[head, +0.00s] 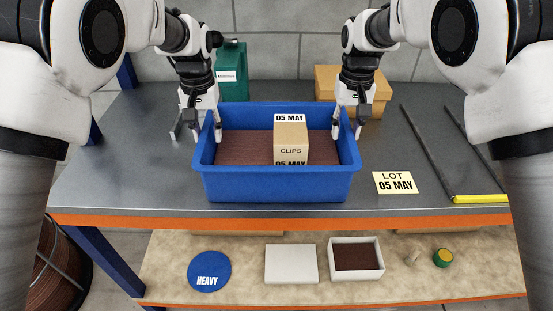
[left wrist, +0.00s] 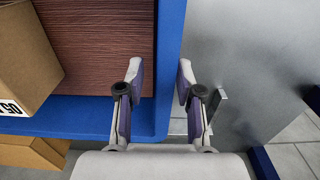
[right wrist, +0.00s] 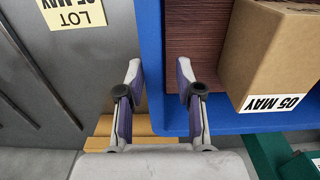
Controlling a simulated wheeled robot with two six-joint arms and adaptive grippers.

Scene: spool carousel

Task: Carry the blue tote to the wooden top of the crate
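The blue tote (head: 280,188) stands upright on the grey bench. It has a brown lining and holds a cardboard box (head: 291,145) marked CLIPS, 05 MAY. My left gripper (head: 206,135) is at the tote's left side wall; in the left wrist view its open fingers (left wrist: 159,75) straddle that wall, with gaps showing. My right gripper (head: 347,132) is at the right side wall; in the right wrist view its fingers (right wrist: 159,75) are apart, one either side of the wall (right wrist: 150,40). I cannot make out a crate with a wooden top for certain.
Behind the tote are a green box (head: 233,75) and a tan box (head: 381,96). A LOT card (head: 395,183) and dark rails (head: 435,145) with a yellow bar (head: 480,199) lie to the right. The lower shelf holds a blue HEAVY disc (head: 209,268) and a white tray (head: 378,272).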

